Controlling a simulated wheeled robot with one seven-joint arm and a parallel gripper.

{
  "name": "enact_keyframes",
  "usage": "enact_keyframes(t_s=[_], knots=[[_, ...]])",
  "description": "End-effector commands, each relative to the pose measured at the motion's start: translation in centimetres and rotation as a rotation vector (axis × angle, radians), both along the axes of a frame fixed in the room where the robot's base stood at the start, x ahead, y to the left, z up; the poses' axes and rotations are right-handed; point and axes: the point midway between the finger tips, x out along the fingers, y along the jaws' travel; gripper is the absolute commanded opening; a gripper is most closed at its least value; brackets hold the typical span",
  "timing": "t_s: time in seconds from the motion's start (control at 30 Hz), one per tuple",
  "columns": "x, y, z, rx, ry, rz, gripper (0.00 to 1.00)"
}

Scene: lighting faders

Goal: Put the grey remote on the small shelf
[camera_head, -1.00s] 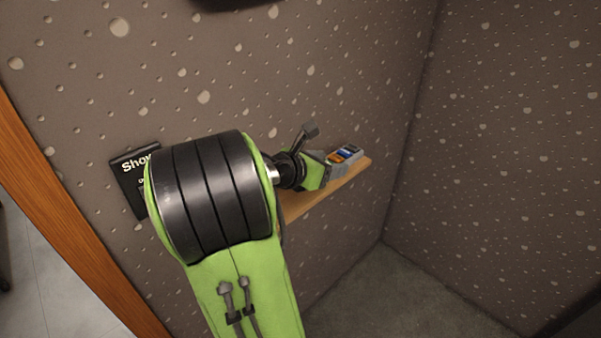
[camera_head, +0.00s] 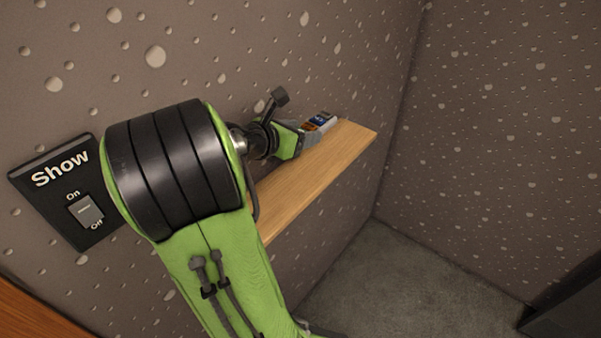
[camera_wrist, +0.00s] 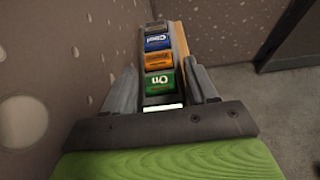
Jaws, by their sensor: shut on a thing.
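The grey remote (camera_head: 328,124) has coloured buttons. In the wrist view the remote (camera_wrist: 158,68) shows a green "On" button, an orange one and a blue "Cool" one. My gripper (camera_head: 306,134) is shut on its near end; in the wrist view the fingers (camera_wrist: 163,88) flank it on both sides. The small wooden shelf (camera_head: 318,172) juts from the wall. The remote is at the shelf's wall side, toward its far end. Whether it touches the shelf top is unclear. A strip of the shelf (camera_wrist: 180,42) shows right of the remote in the wrist view.
A black "Show" panel with an On/Off switch (camera_head: 86,210) is on the wall left of my arm. The speckled wall (camera_head: 360,60) runs close behind the remote. The shelf's front part is bare, with open floor (camera_head: 375,270) beyond it. A dark object (camera_head: 565,305) stands lower right.

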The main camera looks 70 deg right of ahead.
Motion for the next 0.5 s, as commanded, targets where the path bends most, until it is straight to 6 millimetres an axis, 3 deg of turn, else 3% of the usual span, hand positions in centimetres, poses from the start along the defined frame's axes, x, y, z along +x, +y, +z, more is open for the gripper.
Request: enact_keyframes(t_s=[0.3,0.5], knots=[[-0.1,0.0,-6.1,0.002,0.004,-0.001,0.22],[0.0,0.0,-8.8,0.002,0.004,0.001,0.22]])
